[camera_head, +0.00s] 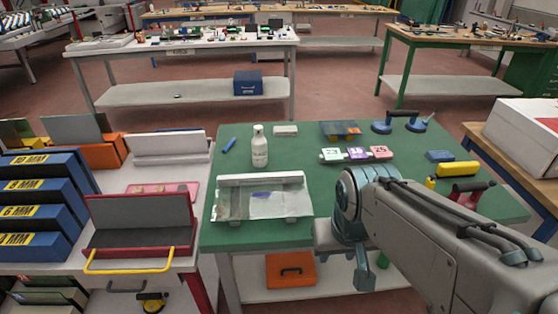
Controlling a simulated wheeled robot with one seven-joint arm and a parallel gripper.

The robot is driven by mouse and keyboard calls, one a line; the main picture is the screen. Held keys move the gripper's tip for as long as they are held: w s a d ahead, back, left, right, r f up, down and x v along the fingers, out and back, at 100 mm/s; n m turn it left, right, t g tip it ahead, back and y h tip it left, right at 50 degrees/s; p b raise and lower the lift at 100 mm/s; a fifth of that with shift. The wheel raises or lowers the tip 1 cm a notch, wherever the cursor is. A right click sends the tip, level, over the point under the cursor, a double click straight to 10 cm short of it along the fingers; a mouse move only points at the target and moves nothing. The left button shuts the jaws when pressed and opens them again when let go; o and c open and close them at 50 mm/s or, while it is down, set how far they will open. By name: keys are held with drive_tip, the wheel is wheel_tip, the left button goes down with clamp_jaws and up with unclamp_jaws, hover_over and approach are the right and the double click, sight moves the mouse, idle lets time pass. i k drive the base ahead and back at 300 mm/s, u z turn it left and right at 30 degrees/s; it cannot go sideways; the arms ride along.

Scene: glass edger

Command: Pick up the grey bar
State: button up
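A long pale grey bar (262,179) lies along the back edge of a clear glass-like sheet (260,203) on the green table (225,234). I cannot tell for certain that this is the task's grey bar, as other pale pieces are in view. My gripper (372,274) hangs from my arm at the front edge of the green table, to the right of the bar and nearer to me, apart from it. Its fingers are partly hidden by my arm, and I cannot tell whether they are open. Nothing shows held in it.
A white bottle (260,148), a small pale block (285,131), numbered tags (357,154) and blue suction cups (402,123) stand on the green table. A red-edged tray (140,225) and blue racks (45,200) are at left. A cardboard box (520,130) is at right.

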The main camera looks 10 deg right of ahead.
sight(259, 179)
drive_tip(key=z, duration=0.15)
drive_tip(key=i, duration=0.75)
drive_tip(key=u, duration=1.25)
